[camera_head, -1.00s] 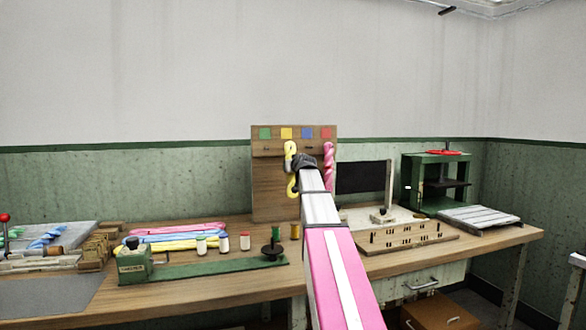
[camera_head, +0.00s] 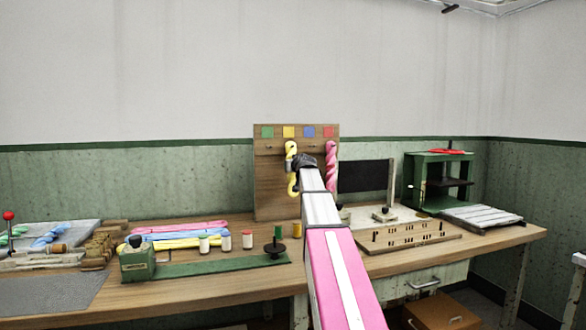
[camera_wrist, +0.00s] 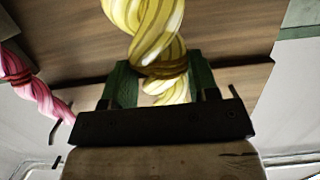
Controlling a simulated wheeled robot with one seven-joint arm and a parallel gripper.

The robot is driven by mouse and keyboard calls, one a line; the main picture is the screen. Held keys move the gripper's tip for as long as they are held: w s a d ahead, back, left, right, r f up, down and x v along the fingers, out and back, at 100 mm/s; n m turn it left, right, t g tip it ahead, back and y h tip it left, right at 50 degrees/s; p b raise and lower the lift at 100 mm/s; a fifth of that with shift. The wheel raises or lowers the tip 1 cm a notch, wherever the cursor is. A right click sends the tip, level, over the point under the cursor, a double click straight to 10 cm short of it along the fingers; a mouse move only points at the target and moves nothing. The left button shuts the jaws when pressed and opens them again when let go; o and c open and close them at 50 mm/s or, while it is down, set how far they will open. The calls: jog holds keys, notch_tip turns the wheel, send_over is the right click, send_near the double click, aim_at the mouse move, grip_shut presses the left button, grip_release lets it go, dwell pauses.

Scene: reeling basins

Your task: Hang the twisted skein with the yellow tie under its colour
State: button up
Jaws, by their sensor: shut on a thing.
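The yellow twisted skein (camera_head: 292,170) is at the wooden board (camera_head: 270,195), below the yellow square (camera_head: 288,132) in the board's top row. My gripper (camera_wrist: 158,85) is shut on the skein, which stands between the green fingers in the wrist view. In the head view my arm and gripper hide part of it. I cannot tell whether its top loop is on a peg. A pink twisted skein (camera_head: 331,165) hangs under the red square (camera_head: 328,132); it also shows at the left in the wrist view (camera_wrist: 30,85).
A green square (camera_head: 267,132) and a blue square (camera_head: 309,132) are also on the board. Loose pink, blue and yellow skeins lie on the bench at left near several spools. A blue twisted skein (camera_head: 50,236) lies far left. A green press (camera_head: 437,180) stands at right.

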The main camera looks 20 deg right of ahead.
jog(key=o, duration=1)
jog(key=shift+s, duration=0.1)
jog(key=s, duration=0.3)
jog(key=s+r, duration=0.1)
jog(key=s, duration=0.3)
jog(key=s+r, duration=0.1)
jog(key=s, duration=0.2)
jog(key=shift+s, duration=0.3)
